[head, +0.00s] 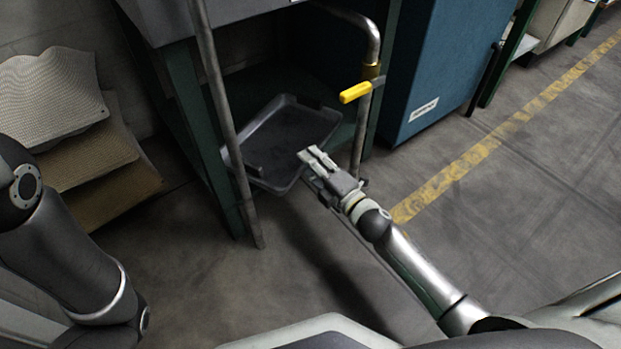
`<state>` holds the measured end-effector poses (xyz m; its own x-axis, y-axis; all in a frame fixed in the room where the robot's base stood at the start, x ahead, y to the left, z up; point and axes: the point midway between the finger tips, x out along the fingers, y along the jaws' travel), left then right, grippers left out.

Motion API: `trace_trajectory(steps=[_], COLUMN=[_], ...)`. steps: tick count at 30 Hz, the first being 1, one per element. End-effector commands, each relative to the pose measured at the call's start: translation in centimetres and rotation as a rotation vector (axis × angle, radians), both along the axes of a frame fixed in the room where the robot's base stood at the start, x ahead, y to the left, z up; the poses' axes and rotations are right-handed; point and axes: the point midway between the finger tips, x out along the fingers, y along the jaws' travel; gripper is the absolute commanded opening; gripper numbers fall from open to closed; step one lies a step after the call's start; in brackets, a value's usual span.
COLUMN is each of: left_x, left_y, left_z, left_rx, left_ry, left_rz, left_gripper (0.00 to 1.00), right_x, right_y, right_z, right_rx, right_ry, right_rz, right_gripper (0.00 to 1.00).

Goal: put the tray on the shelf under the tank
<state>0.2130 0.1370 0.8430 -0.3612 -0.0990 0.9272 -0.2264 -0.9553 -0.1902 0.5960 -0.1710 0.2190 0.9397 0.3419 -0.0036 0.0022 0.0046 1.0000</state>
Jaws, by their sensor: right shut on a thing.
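The dark grey tray (287,135) is in the middle of the head view, between the green legs of the stand under the tank (180,12). It looks tilted in the picture. Its far part is over the green shelf (262,88), and its near corner sticks out in front. My right gripper (313,158) is shut on the tray's right rim. I cannot tell whether the tray rests on the shelf or hangs above it. My left arm shows at the left edge, but its gripper is outside the picture.
A pipe with a yellow-handled valve (355,92) comes down right of the tray, close to my right gripper. A grey pole (221,110) stands at the left. A blue cabinet (435,65) is on the right. Perforated sheets (85,130) lean at the left. The right floor is clear.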

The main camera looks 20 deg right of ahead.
Motion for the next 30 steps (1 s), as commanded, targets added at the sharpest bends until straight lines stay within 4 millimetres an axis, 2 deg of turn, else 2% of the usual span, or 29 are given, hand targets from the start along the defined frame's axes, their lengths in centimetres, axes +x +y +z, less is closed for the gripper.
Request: trace_trajectory(steps=[5, 13, 25, 26, 30], left_x=[0.0, 0.0, -0.1, 0.0, -0.1], left_y=[0.0, 0.0, 0.0, 0.0, 0.0], left_z=[-1.0, -3.5, -3.6, -3.5, -3.5], left_rx=[0.0, 0.0, 0.001, 0.001, 0.001], left_ry=[0.0, 0.0, -0.001, -0.001, -0.001], left_rz=[0.0, 0.0, 0.0, 0.0, 0.0], left_gripper=[0.44, 0.44, 0.44, 0.44, 0.44], right_x=[0.1, 0.1, 0.1, 0.0, 0.0], right_y=[0.0, 0.0, 0.0, 0.0, 0.0], right_z=[-0.8, -3.9, -4.1, -4.2, -4.2], right_rx=[0.002, 0.002, 0.002, 0.0, 0.0], right_ry=[-0.006, -0.005, -0.005, -0.001, -0.001], right_rz=[0.001, 0.0, 0.001, 0.0, 0.0], right_gripper=[0.0, 0.0, 0.0, 0.34, 0.52])
